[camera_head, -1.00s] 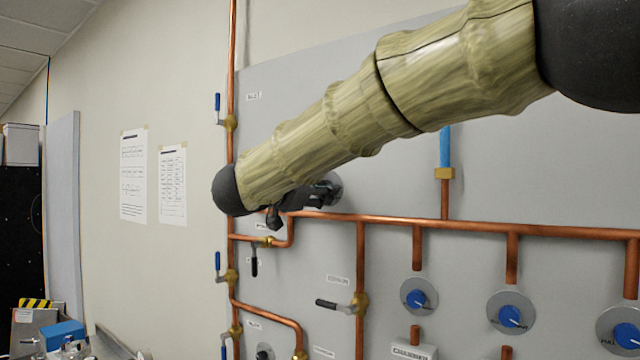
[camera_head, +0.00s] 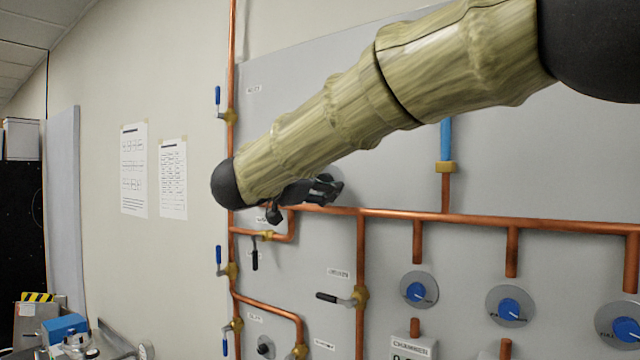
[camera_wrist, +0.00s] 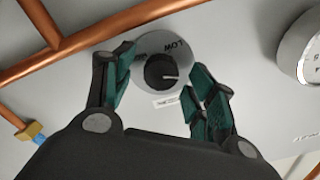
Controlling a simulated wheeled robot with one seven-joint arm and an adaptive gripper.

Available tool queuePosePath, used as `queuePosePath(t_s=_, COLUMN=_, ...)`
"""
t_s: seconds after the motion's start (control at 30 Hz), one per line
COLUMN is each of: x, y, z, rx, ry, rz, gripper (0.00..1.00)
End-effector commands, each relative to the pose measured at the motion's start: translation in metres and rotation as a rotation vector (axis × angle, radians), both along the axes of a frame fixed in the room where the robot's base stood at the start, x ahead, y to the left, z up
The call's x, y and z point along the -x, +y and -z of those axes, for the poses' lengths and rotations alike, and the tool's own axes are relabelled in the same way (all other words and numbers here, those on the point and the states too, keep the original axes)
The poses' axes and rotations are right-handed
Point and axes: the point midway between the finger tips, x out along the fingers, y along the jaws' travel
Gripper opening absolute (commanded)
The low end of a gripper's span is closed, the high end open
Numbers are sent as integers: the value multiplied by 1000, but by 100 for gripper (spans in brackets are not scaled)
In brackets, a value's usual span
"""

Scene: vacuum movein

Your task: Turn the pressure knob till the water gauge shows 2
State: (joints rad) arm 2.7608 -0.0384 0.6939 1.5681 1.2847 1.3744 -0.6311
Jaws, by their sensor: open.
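A black knob (camera_wrist: 163,72) with a white pointer line sits on a round grey dial marked LOW in the wrist view. Its small label below is too blurred to read. My gripper (camera_wrist: 166,84) is open, with one green-padded finger on each side of the knob. I cannot tell whether the fingers touch it. In the head view my gripper (camera_head: 318,192) is at the panel and hides this knob. A round white gauge (camera_wrist: 304,48) is cut off at the right edge of the wrist view. Its reading cannot be seen.
Copper pipes (camera_head: 480,220) run across the grey panel (camera_head: 390,175) around the gripper. Blue knobs (camera_head: 416,291) sit at lower right, and a black-handled valve (camera_head: 335,299) below. A box marked CHAMBER (camera_head: 412,346) is cut off at the bottom.

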Motion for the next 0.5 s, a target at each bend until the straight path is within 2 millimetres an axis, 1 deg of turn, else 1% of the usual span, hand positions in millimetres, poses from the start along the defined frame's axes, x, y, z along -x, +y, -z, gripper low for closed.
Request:
queuePosePath(t_s=0.17, x=17, y=13, z=0, rx=2, ry=-1, rz=-1, gripper=56)
queuePosePath(t_s=0.5, x=67, y=49, z=0, rx=3, ry=0, rz=-1, gripper=56)
